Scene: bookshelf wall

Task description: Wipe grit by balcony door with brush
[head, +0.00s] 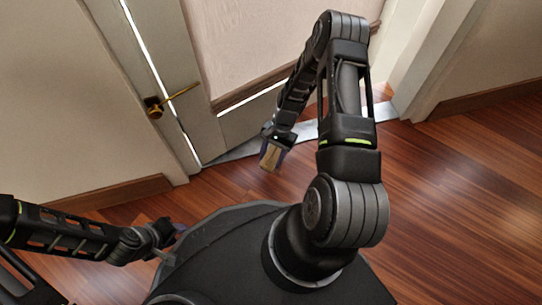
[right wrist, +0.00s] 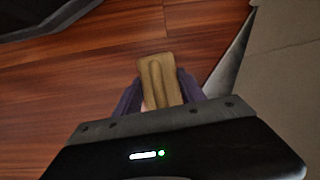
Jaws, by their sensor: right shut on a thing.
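My right gripper (head: 271,152) is shut on the brush (head: 270,157), a tan wooden block. It is above the floor just in front of the door threshold (head: 305,133). In the right wrist view the brush (right wrist: 161,82) sits between the two purple fingers of the gripper (right wrist: 160,92), over wood floor. Whether the brush touches the floor cannot be told. My left gripper (head: 168,241) is low at the left, by my base, with its fingers apart and empty. The balcony door (head: 228,125) is pale with a brass handle (head: 155,107). I cannot make out any grit.
A pale wall and a dark wood baseboard (head: 118,192) lie left of the door. A white door frame (head: 425,60) and another baseboard (head: 480,98) are at the right. The wood floor (head: 455,190) to the right is clear. My right arm hides part of the threshold.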

